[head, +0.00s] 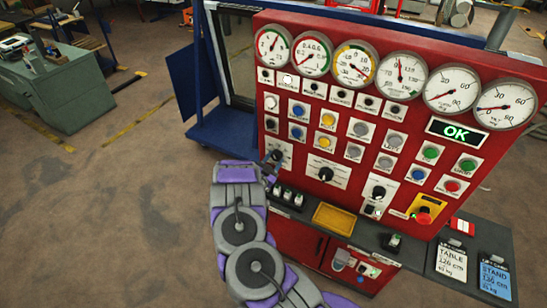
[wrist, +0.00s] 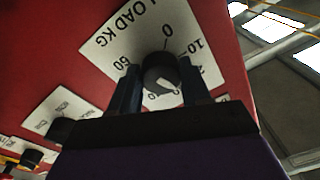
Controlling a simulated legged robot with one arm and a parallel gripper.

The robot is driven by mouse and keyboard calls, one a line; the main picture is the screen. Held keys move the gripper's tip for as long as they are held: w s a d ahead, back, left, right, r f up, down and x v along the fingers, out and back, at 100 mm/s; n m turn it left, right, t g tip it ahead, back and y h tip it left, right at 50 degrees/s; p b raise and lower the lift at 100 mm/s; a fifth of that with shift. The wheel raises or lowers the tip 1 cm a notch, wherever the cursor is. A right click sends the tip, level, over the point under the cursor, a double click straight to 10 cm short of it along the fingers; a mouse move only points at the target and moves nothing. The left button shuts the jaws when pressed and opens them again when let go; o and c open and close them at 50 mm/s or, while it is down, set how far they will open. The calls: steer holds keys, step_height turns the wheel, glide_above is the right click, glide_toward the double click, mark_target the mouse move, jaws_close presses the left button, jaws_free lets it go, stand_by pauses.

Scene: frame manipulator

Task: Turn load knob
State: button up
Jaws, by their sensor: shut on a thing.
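The load knob (wrist: 160,70) is a round black knob with a white mark, on a white plate (wrist: 112,40) that reads LOAD KG with a number scale. The white mark points to the lower right in the wrist view. My gripper (wrist: 158,66) has its two dark fingers on either side of the knob and is shut on it. In the head view, my gripper (head: 272,160) is at the left part of the red panel (head: 345,120), and it partly hides the knob and its plate.
Several gauges, coloured buttons and other black knobs, such as the middle knob (head: 325,174), fill the panel. A green OK display (head: 458,132) is lit. A red emergency button (head: 425,217) and a grey shelf (head: 340,236) lie to the lower right. The floor (head: 110,210) on the left is clear.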

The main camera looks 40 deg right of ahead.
steer(key=shift+n+p, duration=1.3)
steer(key=shift+n, duration=1.1)
steer(key=o, duration=1.1)
steer(key=shift+c, duration=0.2)
steer(key=r+b+v, duration=0.1)
steer(key=v, duration=1.6)
steer(key=shift+s+a+f, duration=0.15)
steer(key=shift+s+f, duration=0.1)
steer(key=shift+f, duration=0.2)
